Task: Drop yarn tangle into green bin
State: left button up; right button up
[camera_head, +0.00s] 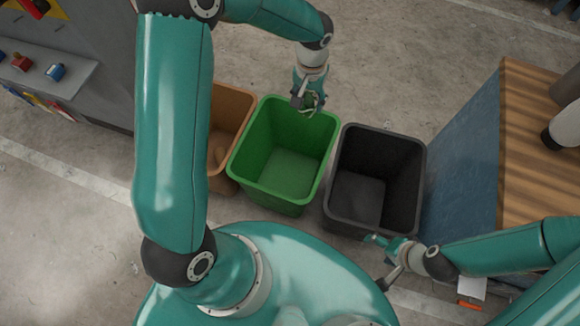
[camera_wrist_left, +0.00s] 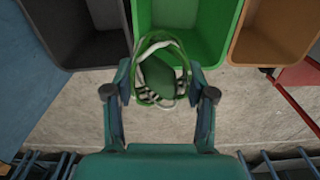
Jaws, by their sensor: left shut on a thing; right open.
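The green bin (camera_head: 288,160) stands on the floor in the middle of the head view, and its inside looks empty. My left gripper (camera_head: 308,101) is over the far rim of the green bin. In that view the green bin (camera_wrist_left: 205,25) is behind and above the tangle. My right gripper (camera_head: 384,258) is open and empty near the front of the black bin.
A brown bin (camera_head: 228,110) stands left of the green one, and a black bin (camera_head: 376,170) stands right of it. A wooden-topped bench (camera_head: 535,140) with a blue side is at the right. A grey shelf (camera_head: 45,75) with small coloured items is at the upper left.

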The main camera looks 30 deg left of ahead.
pick_arm(q)
jog(key=a+f+n+b, duration=0.3)
jog(key=f+b, duration=0.5)
jog(key=f, duration=0.2)
jog(key=a+f+n+b, duration=0.3)
jog(key=f+b, duration=0.5)
jog(key=f, duration=0.1)
jog(key=a+f+n+b, duration=0.3)
jog(key=f+n+b, duration=0.1)
jog(key=f+b, duration=0.5)
jog(key=shift+w+a+f, duration=0.35)
jog(key=shift+a+f, duration=0.05)
jog(key=shift+f, duration=0.4)
jog(key=o, duration=1.1)
notch_tip(320, 180, up, 12)
